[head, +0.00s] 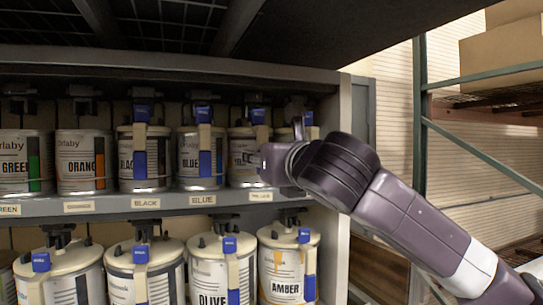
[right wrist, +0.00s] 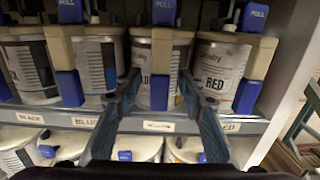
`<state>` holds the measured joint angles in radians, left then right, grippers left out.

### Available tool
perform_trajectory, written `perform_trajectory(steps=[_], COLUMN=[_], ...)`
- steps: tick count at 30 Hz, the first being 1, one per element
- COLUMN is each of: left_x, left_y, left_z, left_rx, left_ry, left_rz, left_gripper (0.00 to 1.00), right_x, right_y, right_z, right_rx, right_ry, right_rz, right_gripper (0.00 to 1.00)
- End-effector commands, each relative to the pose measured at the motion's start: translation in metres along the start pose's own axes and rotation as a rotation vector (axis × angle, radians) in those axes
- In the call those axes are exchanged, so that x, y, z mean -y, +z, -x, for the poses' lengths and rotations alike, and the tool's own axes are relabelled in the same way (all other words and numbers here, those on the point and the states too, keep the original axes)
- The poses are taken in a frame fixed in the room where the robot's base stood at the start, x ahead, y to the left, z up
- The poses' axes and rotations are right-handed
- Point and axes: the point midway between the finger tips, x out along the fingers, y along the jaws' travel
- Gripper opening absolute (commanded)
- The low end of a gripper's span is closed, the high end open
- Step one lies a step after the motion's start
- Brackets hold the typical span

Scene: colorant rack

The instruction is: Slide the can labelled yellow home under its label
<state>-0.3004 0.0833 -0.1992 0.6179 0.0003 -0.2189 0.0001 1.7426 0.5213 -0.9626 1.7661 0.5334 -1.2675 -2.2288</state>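The yellow can (head: 240,150) stands on the upper shelf between the blue and red cans. Its printed name is only partly readable. In the right wrist view the can (right wrist: 149,62) has a blue PULL tab. Its shelf label (head: 260,197) is on the edge below, also in the right wrist view (right wrist: 158,126). The can stands above this label. My right gripper (right wrist: 158,82) reaches in from the front, with one finger on each side of the can. The fingers are apart; I cannot tell whether they touch it. My left gripper is not in view.
Blue can (head: 188,155) stands close on the left, red can (right wrist: 222,68) close on the right. Black, orange and green cans stand farther left. A lower row includes olive and amber cans (head: 285,280). A grey upright (head: 345,130) ends the rack on the right.

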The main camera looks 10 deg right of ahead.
Motion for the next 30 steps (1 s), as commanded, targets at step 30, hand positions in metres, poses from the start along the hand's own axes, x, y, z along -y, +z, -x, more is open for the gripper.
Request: perform_trajectory(steps=[30], left_x=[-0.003], left_y=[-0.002], left_z=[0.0], left_rx=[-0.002], left_ry=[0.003], left_rz=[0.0], left_gripper=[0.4], right_x=[-0.001], right_y=[0.004], right_z=[0.118], right_rx=[0.011], right_ry=[0.002], right_rz=[0.0], right_gripper=[0.37])
